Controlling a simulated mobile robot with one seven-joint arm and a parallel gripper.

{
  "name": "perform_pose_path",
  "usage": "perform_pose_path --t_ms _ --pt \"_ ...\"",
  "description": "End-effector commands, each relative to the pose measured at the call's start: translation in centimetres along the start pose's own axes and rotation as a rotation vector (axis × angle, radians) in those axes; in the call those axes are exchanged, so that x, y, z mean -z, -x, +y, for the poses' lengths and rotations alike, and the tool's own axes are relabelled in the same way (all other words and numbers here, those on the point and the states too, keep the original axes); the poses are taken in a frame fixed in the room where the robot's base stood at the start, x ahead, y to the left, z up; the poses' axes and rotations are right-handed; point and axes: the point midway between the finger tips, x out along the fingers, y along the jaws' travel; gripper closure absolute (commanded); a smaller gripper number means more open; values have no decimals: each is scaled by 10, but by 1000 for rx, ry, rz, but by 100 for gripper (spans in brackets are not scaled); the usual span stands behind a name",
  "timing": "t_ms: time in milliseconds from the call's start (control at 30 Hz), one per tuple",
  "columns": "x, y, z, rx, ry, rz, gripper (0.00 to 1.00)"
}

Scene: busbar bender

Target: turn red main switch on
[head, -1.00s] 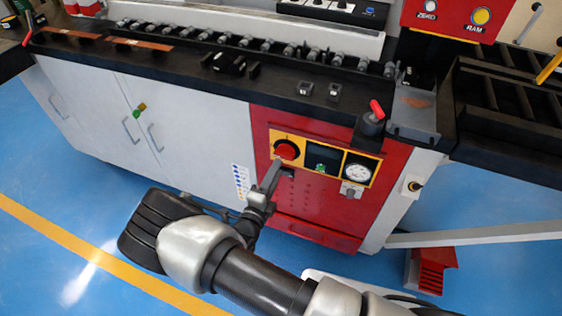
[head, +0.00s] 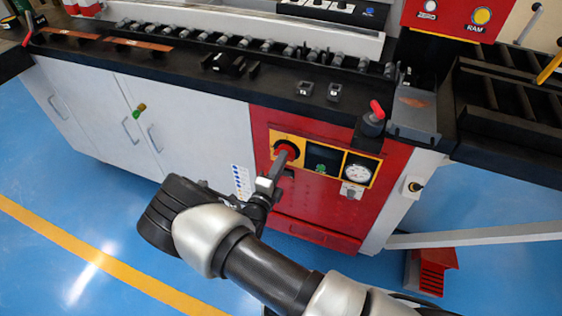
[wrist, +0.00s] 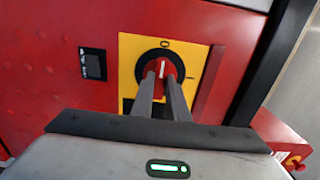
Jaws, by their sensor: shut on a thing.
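The red main switch (head: 287,149) is a round red knob on a black disc with a yellow plate, on the red front panel of the machine. In the wrist view the switch (wrist: 161,68) has a white mark pointing up toward the 0 label, with a line mark at its right. My gripper (head: 281,160) reaches the switch from below in the head view. In the wrist view the two fingers of my gripper (wrist: 161,76) are close together, shut on the knob from its two sides. The fingers hide the lower part of the knob and plate.
White cabinet doors (head: 180,140) lie to the left. The blue floor in front is clear.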

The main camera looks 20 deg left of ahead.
Motion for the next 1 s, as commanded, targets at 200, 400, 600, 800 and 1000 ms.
perform_pose_path --t_ms 200,400,600,800,1000 --pt "0 0 0 0 -26 0 100" --pt "0 0 0 0 -118 -1 100" --pt "0 0 0 0 -279 -1 100" --pt "0 1 0 0 -469 -1 100" --pt "0 0 0 -1 -659 0 100"
